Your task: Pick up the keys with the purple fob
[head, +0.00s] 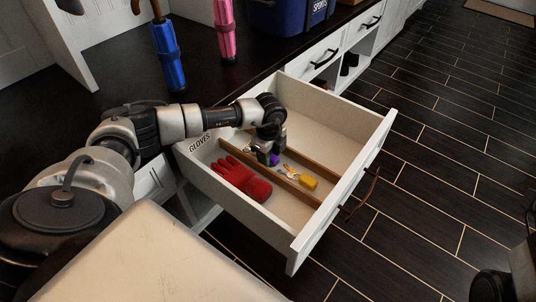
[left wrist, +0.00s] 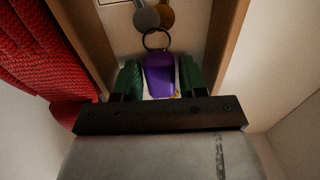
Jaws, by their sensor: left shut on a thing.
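The keys with the purple fob show in the left wrist view: the purple fob (left wrist: 160,74) hangs on a dark ring with a silver key (left wrist: 146,16) and a brass one beyond it. In the head view the purple fob (head: 273,159) shows just beside my left gripper (head: 268,158). My left gripper (left wrist: 159,80) reaches down into the open drawer (head: 348,150), and its green-padded fingers are shut on the purple fob, one on each side. The keys are in the middle compartment between two wooden dividers.
A red glove (head: 240,179) lies in the near compartment, left of the keys. A yellow fob (head: 308,182) with keys lies in the middle compartment toward the drawer front. Blue and pink umbrellas (head: 168,62) stand on the dark counter behind. The far compartment looks mostly clear.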

